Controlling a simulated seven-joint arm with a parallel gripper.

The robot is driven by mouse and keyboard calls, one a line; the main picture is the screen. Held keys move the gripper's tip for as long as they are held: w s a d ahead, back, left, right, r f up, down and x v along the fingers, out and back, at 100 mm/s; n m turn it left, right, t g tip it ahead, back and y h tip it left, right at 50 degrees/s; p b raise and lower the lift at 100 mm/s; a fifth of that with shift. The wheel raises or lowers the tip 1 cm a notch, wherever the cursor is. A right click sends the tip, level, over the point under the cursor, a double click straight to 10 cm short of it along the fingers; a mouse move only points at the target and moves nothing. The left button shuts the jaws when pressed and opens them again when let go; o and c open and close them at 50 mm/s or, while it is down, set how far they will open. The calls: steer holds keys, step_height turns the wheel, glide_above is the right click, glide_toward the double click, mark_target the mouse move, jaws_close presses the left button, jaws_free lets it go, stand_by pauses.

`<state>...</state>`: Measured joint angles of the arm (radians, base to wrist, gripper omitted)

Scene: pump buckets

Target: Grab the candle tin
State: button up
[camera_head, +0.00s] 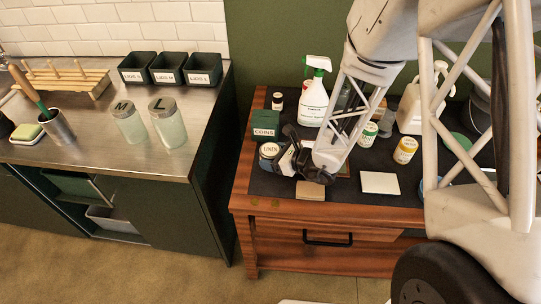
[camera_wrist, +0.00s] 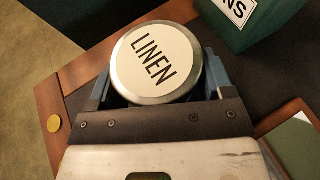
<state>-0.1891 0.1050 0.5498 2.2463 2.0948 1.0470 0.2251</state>
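The round tin with a white lid marked LINEN (camera_head: 269,150) stands on the dark mat near the left edge of the wooden bench. In the wrist view its lid (camera_wrist: 155,62) fills the space ahead of my palm. My gripper (camera_head: 285,150) reaches down to it from the right. In the wrist view my gripper (camera_wrist: 157,88) has one blue-grey finger on each side of the tin, close to its rim. Whether the fingers press on the tin cannot be told. The tin's lower side is mostly hidden.
A green box marked COINS (camera_head: 264,124) stands close behind the tin. A tan block (camera_head: 310,191) and a white pad (camera_head: 380,183) lie nearby. A spray bottle (camera_head: 314,98) stands behind.

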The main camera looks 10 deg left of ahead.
mark_target(267, 148)
steer(key=c, duration=0.4)
steer(key=shift+r, duration=0.15)
steer(key=shift+r, duration=1.65)
steer(key=s+d, duration=0.2)
steer(key=s, duration=0.3)
steer(key=s+d+r, duration=0.1)
steer(key=s+d, duration=0.1)
steer(key=s, duration=0.3)
steer(key=s+d, duration=0.2)
steer(key=s, duration=0.2)
steer(key=shift+s+d+r, duration=0.15)
steer(key=shift+s+r, duration=0.05)
steer(key=shift+s, duration=0.2)
